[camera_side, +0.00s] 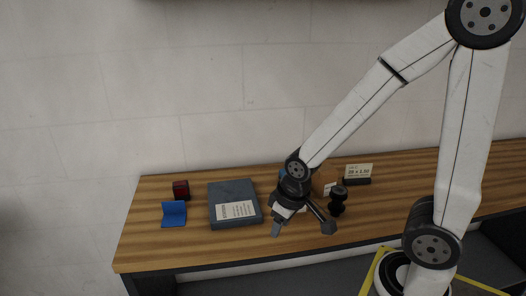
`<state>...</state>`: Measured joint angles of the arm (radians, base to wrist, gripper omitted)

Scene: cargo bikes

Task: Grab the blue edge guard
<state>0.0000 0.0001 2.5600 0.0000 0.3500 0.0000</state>
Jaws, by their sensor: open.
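The blue edge guard (174,214) lies on the wooden bench near its left end. It looks like a small folded blue piece with one part standing and one part flat. My gripper (303,231) is open, with its two fingers spread and pointing down over the middle of the bench. It is well to the right of the blue edge guard and apart from it, with a dark grey box between them in the picture. Nothing shows between the fingers.
A dark red block (181,190) stands just behind the edge guard. The grey box (234,188) with a white label lies right of it. A black knobbed part (338,201) and a sign (358,172) stand right of my gripper. The bench (150,245) is clear at front left.

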